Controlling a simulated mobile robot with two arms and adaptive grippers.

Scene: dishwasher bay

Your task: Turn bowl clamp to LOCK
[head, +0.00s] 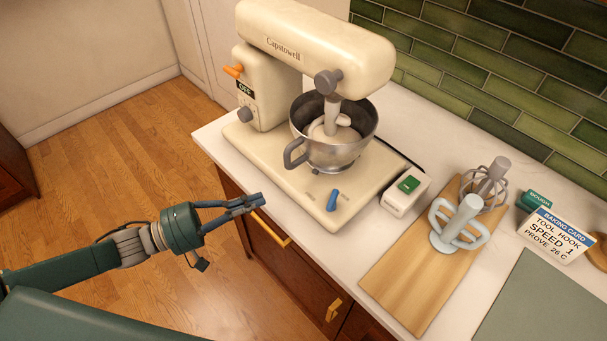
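The cream stand mixer (315,45) stands on the white counter. Its metal bowl (335,145) sits on the mixer base (300,185) with pale dough and a tool inside. The bowl clamp is a small blue lever (332,200) on the front of the base, in front of the bowl. Its markings are too small to read. My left gripper (254,201) is left of the clamp, in front of the counter edge and apart from the lever. Its fingers come together at the tips and hold nothing visible. My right gripper is out of view.
An orange lever (233,71) and an OFF display (246,89) are on the mixer column. A white box with a green panel (405,190) stands right of the base. A wooden board (408,262) with attachments and a baking card (557,236) lie further right.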

